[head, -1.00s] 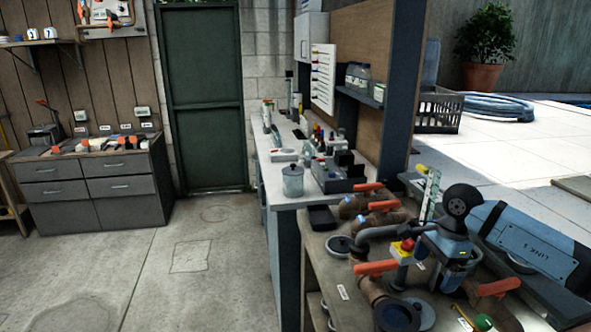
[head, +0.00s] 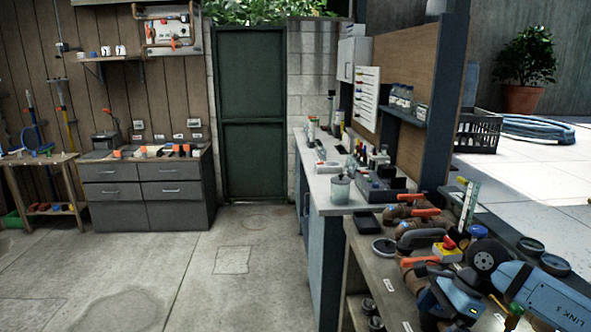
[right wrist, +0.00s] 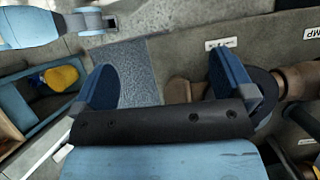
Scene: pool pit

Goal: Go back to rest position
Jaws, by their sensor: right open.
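My right gripper (head: 452,296) is at the lower right of the head view, at the end of my blue arm, over the pipe bench (head: 372,272). In the right wrist view its two blue fingers (right wrist: 165,82) stand wide apart with nothing held between them. Brown pipe fittings (right wrist: 192,92) and the bench show beyond and beside the right finger. My left gripper is not in view.
Pipes with orange-handled valves (head: 428,213) crowd the bench near my right arm. A long white counter (head: 335,200) runs back toward a green door (head: 250,120). A grey drawer cabinet (head: 148,190) stands at the left. The concrete floor (head: 200,275) is open.

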